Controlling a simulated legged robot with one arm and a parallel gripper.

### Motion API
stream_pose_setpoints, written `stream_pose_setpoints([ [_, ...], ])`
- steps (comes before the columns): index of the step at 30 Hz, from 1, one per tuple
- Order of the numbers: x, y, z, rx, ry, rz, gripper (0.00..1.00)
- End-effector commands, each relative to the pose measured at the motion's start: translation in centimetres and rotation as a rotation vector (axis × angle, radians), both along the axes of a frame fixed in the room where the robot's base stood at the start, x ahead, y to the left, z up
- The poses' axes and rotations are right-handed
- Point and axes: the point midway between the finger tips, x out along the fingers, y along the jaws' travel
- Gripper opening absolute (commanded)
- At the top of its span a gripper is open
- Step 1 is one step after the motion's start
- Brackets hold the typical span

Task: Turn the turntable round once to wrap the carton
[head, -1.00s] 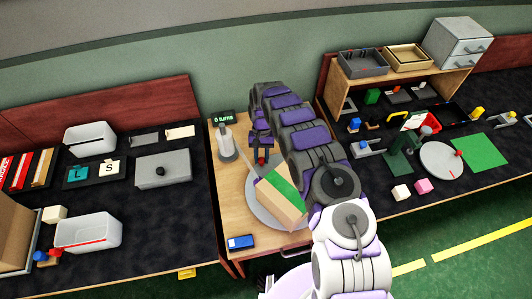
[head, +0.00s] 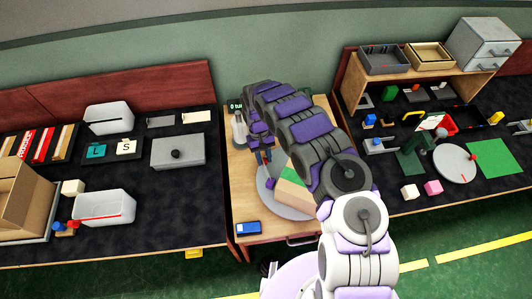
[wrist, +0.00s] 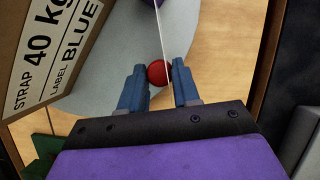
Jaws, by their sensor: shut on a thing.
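The round grey turntable (head: 266,198) lies on the wooden tabletop, its right part hidden behind my arm. The carton (head: 293,195), brown with a green band on top, stands on it, partly covered by my arm. In the wrist view the carton (wrist: 45,50) shows a label reading "STRAP 40 kg" and "BLUE", at upper left. My gripper (wrist: 158,85) has its blue fingers shut on a red knob (wrist: 157,73) at the turntable's edge. In the head view my gripper (head: 266,160) is at the turntable's far left side. A thin pale strip (wrist: 162,30) runs above the knob.
A pale roll on a post (head: 239,130) stands at the table's back left, under a counter display (head: 235,106) partly hidden by my arm. A blue box (head: 248,228) lies at the front left. Cluttered black benches (head: 190,222) flank the table.

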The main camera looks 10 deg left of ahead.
Motion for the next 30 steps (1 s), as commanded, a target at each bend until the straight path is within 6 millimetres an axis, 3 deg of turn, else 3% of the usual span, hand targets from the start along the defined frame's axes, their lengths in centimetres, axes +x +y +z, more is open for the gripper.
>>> stream_pose_setpoints([
  [24,-0.98,0.40,0.01,0.002,0.000,0.064,0.00],
  [25,-0.98,0.39,0.00,0.002,0.000,0.064,0.32],
  [30,-0.98,0.33,-0.01,0.001,0.001,0.064,0.48],
])
